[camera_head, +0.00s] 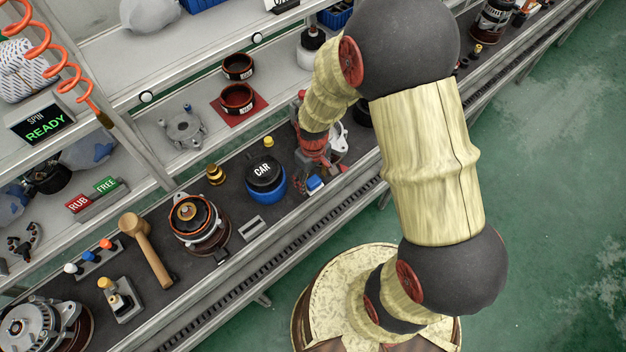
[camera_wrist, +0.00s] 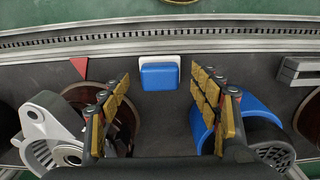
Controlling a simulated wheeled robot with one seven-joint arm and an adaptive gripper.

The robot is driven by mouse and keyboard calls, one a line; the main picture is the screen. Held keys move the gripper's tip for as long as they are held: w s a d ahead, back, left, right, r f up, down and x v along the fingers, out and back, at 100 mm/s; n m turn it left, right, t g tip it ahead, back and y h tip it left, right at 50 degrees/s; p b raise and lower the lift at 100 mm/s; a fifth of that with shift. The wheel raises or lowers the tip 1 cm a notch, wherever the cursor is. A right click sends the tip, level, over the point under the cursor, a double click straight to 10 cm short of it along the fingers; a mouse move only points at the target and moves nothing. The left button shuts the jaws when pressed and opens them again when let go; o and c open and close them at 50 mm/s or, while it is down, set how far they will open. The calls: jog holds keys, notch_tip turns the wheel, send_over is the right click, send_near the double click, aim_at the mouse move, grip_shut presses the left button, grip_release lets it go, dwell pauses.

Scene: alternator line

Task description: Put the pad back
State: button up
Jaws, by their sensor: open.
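A small blue block with a white edge (camera_head: 315,184), which may be the pad, lies on the dark bench top. In the wrist view the blue block (camera_wrist: 159,76) lies flat just beyond the fingertips, roughly centred between them. My gripper (camera_head: 316,160) is low over the bench beside it. In the wrist view my gripper (camera_wrist: 160,98) has its yellow-padded fingers wide apart with nothing between them. A flat red mat (camera_head: 243,117) lies on the shelf behind, partly under a dark ring.
A blue container with a black lid marked CAR (camera_head: 265,175) stands close to my gripper; its blue side (camera_wrist: 202,125) is near the right finger. A grey housing (camera_wrist: 48,130) is near the left finger. A slotted block (camera_head: 252,226) lies near the bench's front rail (camera_head: 285,240).

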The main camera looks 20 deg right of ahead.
notch_tip(320, 180, up, 10)
jog(key=p, duration=0.2)
notch_tip(320, 180, up, 16)
jog(key=m+t, duration=0.2)
jog(key=t, duration=0.1)
send_over(313, 181)
jog(key=s, duration=0.3)
jog(key=s+r+m+t, duration=0.1)
jog(key=s+r+t, duration=0.1)
jog(key=s+r, duration=0.9)
jog(key=shift+r+m+t, duration=0.15)
jog(key=shift+m+t, duration=0.15)
jog(key=shift+f+b, duration=0.75)
jog(key=shift+f, duration=0.05)
